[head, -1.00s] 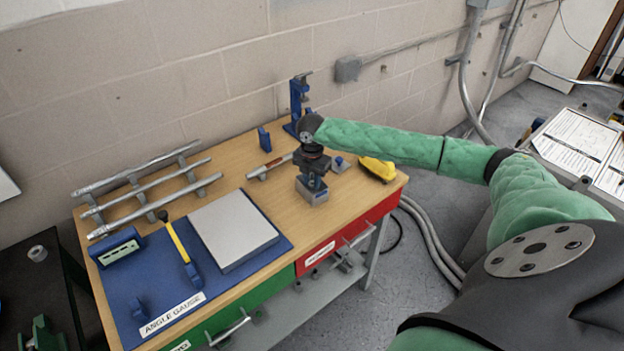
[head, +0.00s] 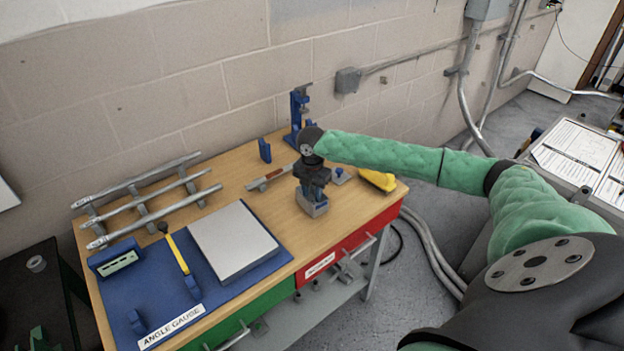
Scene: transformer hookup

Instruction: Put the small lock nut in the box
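My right gripper (head: 313,185) hangs pointing down over the right part of the wooden workbench. A small grey-and-blue box-like block (head: 314,208) shows directly under it. I cannot tell whether the gripper touches or holds that block, or whether its fingers are open. The small lock nut cannot be made out; it may be too small or hidden by the gripper. I cannot tell for sure which thing is the box. My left gripper is not in view.
Near the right gripper are a blue upright stand (head: 299,112), a small grey plate with a blue knob (head: 341,175), a yellow tool (head: 378,180) and a metal bar (head: 268,178). A blue mat (head: 155,300) with a grey plate (head: 232,238) and a rod rack (head: 150,199) lie left.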

